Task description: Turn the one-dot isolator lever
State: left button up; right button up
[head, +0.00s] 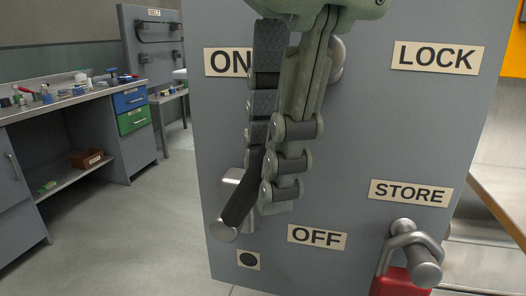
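The one-dot isolator lever (226,232) is on the grey panel, above a plate with one black dot (249,260). Its round silver end points toward me and down-left. The rest of it is largely hidden behind my fingers. My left gripper (262,195) reaches down from the top centre, its jointed fingers close against the lever. A dark strip slants down to the lever's end. I cannot tell whether the fingers are closed around the lever or only touching it. The OFF label (317,237) is right of the lever, and the ON label (228,62) is above. My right gripper is not in view.
A second lever (425,268) under the STORE label (411,193) carries a red padlock (402,282). The LOCK label (437,57) is at upper right. A rounded silver part (338,60) shows behind my gripper. A workbench (60,100) stands left, with open floor before it.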

pick_arm(q)
jog(key=shift+o, duration=0.5)
jog(key=v, duration=1.2)
